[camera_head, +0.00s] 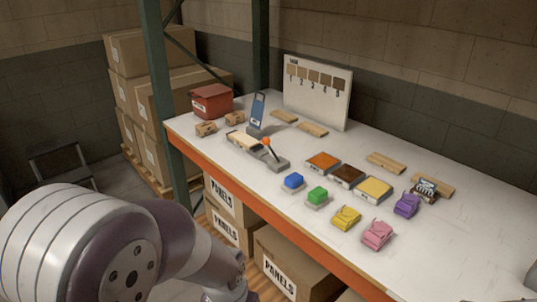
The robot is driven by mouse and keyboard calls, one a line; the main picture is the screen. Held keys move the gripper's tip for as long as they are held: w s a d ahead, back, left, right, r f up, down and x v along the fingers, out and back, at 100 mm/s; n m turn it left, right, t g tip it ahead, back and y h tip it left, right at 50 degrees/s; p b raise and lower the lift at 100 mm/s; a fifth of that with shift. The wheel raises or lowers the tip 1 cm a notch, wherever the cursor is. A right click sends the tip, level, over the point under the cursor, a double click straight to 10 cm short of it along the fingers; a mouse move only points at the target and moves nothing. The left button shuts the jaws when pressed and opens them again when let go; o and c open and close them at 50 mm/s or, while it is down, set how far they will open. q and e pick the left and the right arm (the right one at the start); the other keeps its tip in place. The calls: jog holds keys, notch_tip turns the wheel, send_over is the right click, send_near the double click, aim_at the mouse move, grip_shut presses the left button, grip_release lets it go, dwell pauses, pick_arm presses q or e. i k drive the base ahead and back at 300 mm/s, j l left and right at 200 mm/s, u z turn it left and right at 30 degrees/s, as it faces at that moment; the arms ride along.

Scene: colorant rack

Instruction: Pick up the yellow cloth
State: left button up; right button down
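The yellow cloth (346,217) lies folded on the white shelf top near its front edge, between the green block and the pink cloth. Nothing touches it. My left arm fills the lower left of the head view, and its gripper is below the frame, out of sight.
A pink cloth (377,235) and a purple cloth (406,205) lie right of the yellow one. Colorant trays (374,188) stand behind. The orange shelf edge (322,262) runs in front.

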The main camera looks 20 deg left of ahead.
aim_at(347, 217)
jog(key=i+l+z, duration=0.6)
jog(key=z, duration=0.25)
